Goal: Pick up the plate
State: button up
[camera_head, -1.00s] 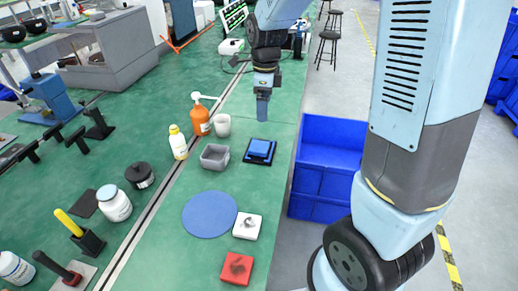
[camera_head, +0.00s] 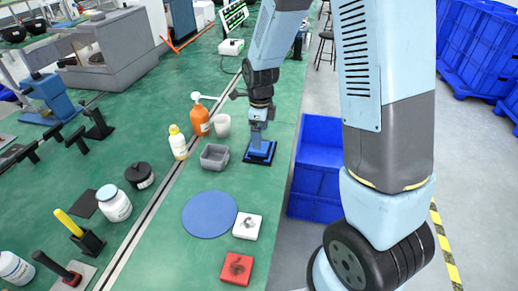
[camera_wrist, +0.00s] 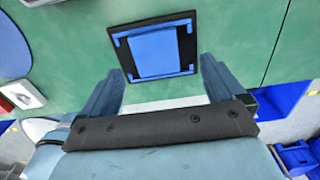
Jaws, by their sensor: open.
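A blue square plate (camera_head: 262,149) lies on a black square base (camera_head: 247,158) on the green bench. In the wrist view the plate (camera_wrist: 156,52) has lighter blue corner pieces around it, and the black base (camera_wrist: 187,47) shows along its edges. My gripper (camera_head: 257,138) points down just over the plate in the head view and covers part of it. In the wrist view the two fingers of my gripper (camera_wrist: 162,72) are spread apart, with the plate ahead of the gap between them. Nothing is held. Whether the fingertips touch the base cannot be told.
A grey open bin (camera_head: 214,157), an orange pump bottle (camera_head: 199,121) and a light cup (camera_head: 222,126) stand left of the plate. A blue round mat (camera_head: 209,214) and a white square box (camera_head: 247,226) are nearer. A blue crate (camera_head: 316,165) stands right of the bench.

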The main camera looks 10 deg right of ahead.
jog(key=shift+s+a+f, duration=0.1)
jog(key=shift+a+f, duration=0.05)
jog(key=shift+f, duration=1)
jog(key=shift+s+a+f, duration=0.1)
jog(key=shift+f, duration=1)
jog(key=shift+c, duration=0.2)
jog(key=c, duration=1.1)
jog(key=shift+r, duration=0.15)
